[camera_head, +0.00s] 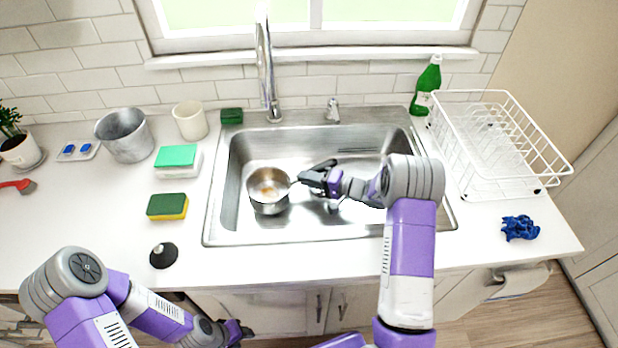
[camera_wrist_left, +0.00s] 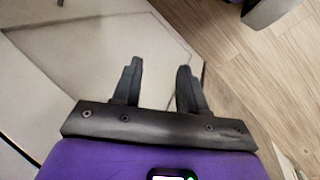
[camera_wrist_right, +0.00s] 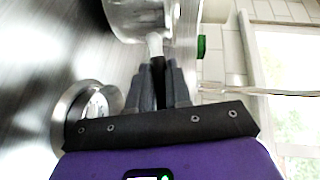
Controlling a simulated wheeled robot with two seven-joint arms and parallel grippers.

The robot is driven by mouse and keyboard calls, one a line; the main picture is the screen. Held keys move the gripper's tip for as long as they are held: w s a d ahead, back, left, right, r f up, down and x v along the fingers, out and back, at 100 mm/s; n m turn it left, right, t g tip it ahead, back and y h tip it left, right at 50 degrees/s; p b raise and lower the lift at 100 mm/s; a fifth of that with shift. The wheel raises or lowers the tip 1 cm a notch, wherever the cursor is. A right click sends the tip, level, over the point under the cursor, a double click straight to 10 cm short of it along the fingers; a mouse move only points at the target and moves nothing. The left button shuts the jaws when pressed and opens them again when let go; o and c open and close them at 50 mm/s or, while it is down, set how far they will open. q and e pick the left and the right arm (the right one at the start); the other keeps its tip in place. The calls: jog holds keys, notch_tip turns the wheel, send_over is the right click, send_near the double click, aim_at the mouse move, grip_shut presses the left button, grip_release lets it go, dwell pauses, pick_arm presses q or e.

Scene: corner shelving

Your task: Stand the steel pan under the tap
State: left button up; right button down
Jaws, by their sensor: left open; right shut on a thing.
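The steel pan (camera_head: 268,191) is in the left part of the sink basin, upright, with a brownish patch inside. My right gripper (camera_head: 308,180) is shut on the pan's handle, to the right of the pan. In the right wrist view the handle (camera_wrist_right: 154,45) runs from the pan (camera_wrist_right: 138,16) into the closed fingers (camera_wrist_right: 158,85). I cannot tell whether the pan touches the basin floor. The tap (camera_head: 267,65) rises behind the sink, its base behind the pan. My left gripper (camera_head: 238,332) is open and empty, low in front of the counter; its fingers (camera_wrist_left: 158,85) show apart.
The sink (camera_head: 215,225) has a drain (camera_wrist_right: 92,105) near my right gripper. Left of it stand sponges (camera_head: 167,206), a black-knobbed stopper (camera_head: 163,255), a cup (camera_head: 190,120) and a metal pot (camera_head: 125,135). A white dish rack (camera_head: 500,195), green bottle (camera_head: 427,85) and blue cloth (camera_head: 520,228) are right.

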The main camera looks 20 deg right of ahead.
jog(key=shift+f, duration=0.6)
dwell(0.4)
jog(key=c, duration=1)
grip_release()
jog(key=shift+f, duration=0.1)
jog(key=shift+s+d, duration=0.1)
jog(key=p+v, duration=0.1)
jog(key=v, duration=0.6)
jog(key=shift+s, duration=0.1)
